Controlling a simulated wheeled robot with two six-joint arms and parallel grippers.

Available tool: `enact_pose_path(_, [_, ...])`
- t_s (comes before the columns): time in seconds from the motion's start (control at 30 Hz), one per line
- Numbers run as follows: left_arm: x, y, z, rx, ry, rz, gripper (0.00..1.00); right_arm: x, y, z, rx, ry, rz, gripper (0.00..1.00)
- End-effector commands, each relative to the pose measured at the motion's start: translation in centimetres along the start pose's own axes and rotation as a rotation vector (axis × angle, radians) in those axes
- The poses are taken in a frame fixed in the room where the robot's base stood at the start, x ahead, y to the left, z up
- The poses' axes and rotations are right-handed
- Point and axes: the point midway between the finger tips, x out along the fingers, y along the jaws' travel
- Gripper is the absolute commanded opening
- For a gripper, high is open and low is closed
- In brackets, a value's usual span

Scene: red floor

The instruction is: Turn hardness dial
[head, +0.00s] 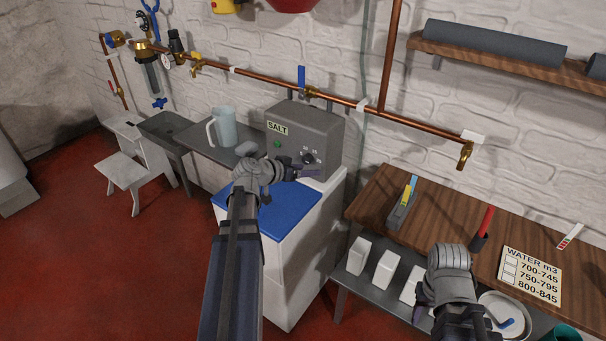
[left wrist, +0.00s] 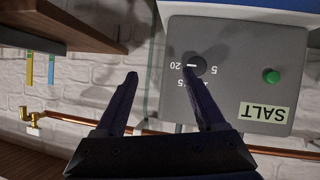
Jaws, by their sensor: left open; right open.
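The hardness dial (head: 308,158) is a black knob on the front of the grey SALT control box (head: 322,122), with numbers around it. In the left wrist view, which is upside down, the dial (left wrist: 197,65) has a white mark pointing toward the 20. My left gripper (head: 283,172) is in front of the box, open and empty. In the left wrist view its fingers (left wrist: 160,75) are spread, with one fingertip overlapping the dial's edge and the other beside the box; contact cannot be told. My right gripper (head: 452,292) is over the wooden bench, its fingers partly hidden.
A green button (head: 278,145) is beside the dial. A blue lid (head: 290,208) covers the white cabinet below. A copper pipe (head: 345,100) runs along the wall above. A jug (head: 224,128) stands left of the box; the wooden bench (head: 385,190) is on the right.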

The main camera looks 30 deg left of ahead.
Motion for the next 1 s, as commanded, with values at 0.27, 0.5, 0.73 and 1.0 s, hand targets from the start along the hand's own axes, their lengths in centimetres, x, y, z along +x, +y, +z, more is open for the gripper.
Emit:
enact_pose_path(0.27, [-2.0,-5.3,-0.3,-0.002,0.111,-0.085,0.72,1.6,-0.1,-0.1,0.000,0.000,0.000,0.50])
enact_pose_path(0.5, [-0.6,-5.5,-0.4,0.000,0.111,-0.083,0.72,2.2,-0.2,-0.1,0.000,0.000,0.000,0.50])
enact_pose_path(0.73, [3.1,-5.8,-0.8,-0.001,0.110,-0.082,0.72,3.7,-0.3,-0.2,0.000,0.000,0.000,0.50])
enact_pose_path(1.0, [5.6,-5.9,-1.2,-0.002,0.110,-0.083,0.72,4.5,-0.4,-0.3,0.000,0.000,0.000,0.50])
